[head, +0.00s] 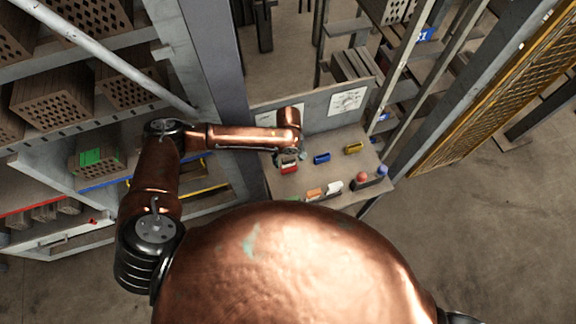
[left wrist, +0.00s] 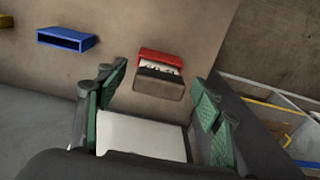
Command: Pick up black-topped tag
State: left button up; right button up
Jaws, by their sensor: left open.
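My left gripper (head: 291,158) is over the table near the red holder (head: 289,168). In the left wrist view the gripper (left wrist: 158,88) is open, with its green-padded fingers apart and nothing held between them. The red holder (left wrist: 160,58) appears just beyond and between the fingertips. It has white pieces along its inside and a dark flat face toward me. I cannot tell whether this dark face is the black-topped tag or part of the holder. A pale flat surface (left wrist: 142,136) lies between the finger bases. My right gripper is out of view.
A blue holder (head: 321,158) and a yellow holder (head: 354,148) stand on the table (head: 310,178). Orange (head: 314,193) and white (head: 334,187) pieces and a red ball (head: 362,176) are near its front edge. A brick-filled shelf (head: 75,60) stands left; a panel (head: 320,110) rises behind.

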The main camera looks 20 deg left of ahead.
pick_arm(q)
jog(key=shift+c, duration=0.3)
jog(key=c, duration=1.2)
jog(key=shift+r+p, duration=0.2)
jog(key=shift+p, duration=0.15)
